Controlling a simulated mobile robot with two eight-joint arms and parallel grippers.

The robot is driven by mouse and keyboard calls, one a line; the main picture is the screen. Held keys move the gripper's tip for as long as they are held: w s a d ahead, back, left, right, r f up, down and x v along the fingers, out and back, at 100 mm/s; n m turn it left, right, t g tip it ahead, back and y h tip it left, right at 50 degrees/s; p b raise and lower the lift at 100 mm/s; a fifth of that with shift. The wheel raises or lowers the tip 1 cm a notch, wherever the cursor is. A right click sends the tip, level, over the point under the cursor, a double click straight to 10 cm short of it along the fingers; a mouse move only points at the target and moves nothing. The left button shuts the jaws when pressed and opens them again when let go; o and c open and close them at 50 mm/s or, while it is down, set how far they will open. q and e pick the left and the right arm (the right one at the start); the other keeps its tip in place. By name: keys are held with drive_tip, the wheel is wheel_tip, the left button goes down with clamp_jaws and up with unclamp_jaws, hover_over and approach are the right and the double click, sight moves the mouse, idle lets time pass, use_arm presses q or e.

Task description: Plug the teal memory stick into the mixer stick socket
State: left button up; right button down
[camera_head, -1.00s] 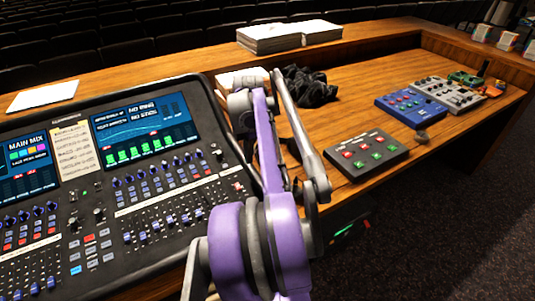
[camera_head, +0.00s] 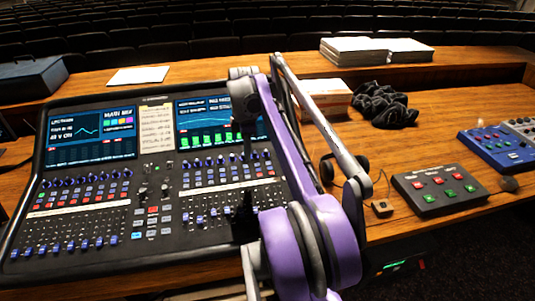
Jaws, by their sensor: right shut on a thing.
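The mixer (camera_head: 148,215) is a wide black desk with two lit screens, left of my purple right arm. My right gripper (camera_head: 243,215) shows as a dark shape hanging over the mixer's right-hand faders, below the arm's bend. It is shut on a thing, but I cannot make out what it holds. I cannot pick out the teal memory stick in this view. I cannot pick out the stick socket either. My left gripper is not in view.
A white-topped box (camera_head: 325,97), a crumpled black cloth (camera_head: 387,106), a button box (camera_head: 438,190) and a blue pedal (camera_head: 494,150) lie right of the arm. Books (camera_head: 362,50) stand on the back ledge. A paper sheet (camera_head: 138,75) and a dark case (camera_head: 30,80) are at back left.

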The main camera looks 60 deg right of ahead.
use_arm(q)
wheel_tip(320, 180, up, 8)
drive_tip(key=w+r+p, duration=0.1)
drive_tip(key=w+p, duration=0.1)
drive_tip(key=p, duration=0.5)
use_arm(e)
drive_tip(key=w+a+r, duration=0.2)
drive_tip(key=w+a, duration=0.1)
drive_tip(key=w, duration=0.5)
drive_tip(key=w+a+r, duration=0.1)
drive_tip(key=w+a, duration=0.2)
drive_tip(key=w, duration=0.6)
drive_tip(key=w+a+r, duration=0.2)
drive_tip(key=w+a, duration=0.1)
drive_tip(key=w, duration=0.5)
drive_tip(key=f+b, duration=0.1)
drive_tip(key=f, duration=0.1)
drive_tip(key=f+b, duration=0.1)
drive_tip(key=f, duration=0.5)
drive_tip(key=shift+w+d+b, duration=0.2)
drive_tip(key=shift+d+b, duration=0.1)
drive_tip(key=shift+b, duration=0.1)
drive_tip(key=shift+w+f, duration=0.3)
drive_tip(key=shift+f, duration=0.5)
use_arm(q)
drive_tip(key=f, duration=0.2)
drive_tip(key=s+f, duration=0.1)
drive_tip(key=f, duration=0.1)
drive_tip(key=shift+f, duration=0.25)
